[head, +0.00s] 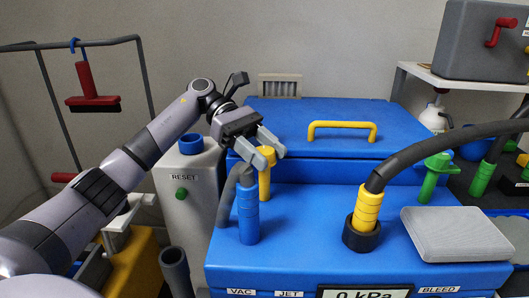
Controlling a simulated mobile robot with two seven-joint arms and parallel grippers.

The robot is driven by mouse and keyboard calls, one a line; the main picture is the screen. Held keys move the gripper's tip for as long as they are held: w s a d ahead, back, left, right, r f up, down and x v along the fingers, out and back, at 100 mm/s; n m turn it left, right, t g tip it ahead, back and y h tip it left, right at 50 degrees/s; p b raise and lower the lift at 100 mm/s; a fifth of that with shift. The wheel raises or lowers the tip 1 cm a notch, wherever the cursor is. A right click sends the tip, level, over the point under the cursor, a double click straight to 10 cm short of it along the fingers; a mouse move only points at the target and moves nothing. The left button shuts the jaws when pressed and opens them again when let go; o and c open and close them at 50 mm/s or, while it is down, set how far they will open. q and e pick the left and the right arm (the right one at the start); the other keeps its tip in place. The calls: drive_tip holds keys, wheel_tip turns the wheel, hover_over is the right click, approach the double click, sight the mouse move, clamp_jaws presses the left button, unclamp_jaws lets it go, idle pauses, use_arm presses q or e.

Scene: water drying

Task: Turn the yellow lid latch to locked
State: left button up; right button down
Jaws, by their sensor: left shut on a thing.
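The blue lid (300,120) lies flat at the back of the blue machine and carries a yellow bar handle (342,126). A yellow upright piece (265,182), which looks like the lid latch, stands at the lid's front left corner. My left gripper (271,154) reaches in from the left and is shut on the top of this yellow latch, one grey finger on each side. The fingers partly cover its head, so I cannot tell which way it is turned. My right gripper is out of view.
A blue hose fitting (248,214) stands close in front of the latch. A dark hose with a yellow collar (367,209), a green valve (435,175) and a grey pad (457,233) are to the right. A grey RESET box (188,185) stands left.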

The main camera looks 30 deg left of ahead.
use_arm(q)
drive_tip(key=shift+m+g, duration=0.6)
drive_tip(key=shift+g, duration=0.1)
drive_tip(key=shift+y, duration=0.3)
drive_tip(key=o, duration=1)
drive_tip(key=shift+a, duration=0.1)
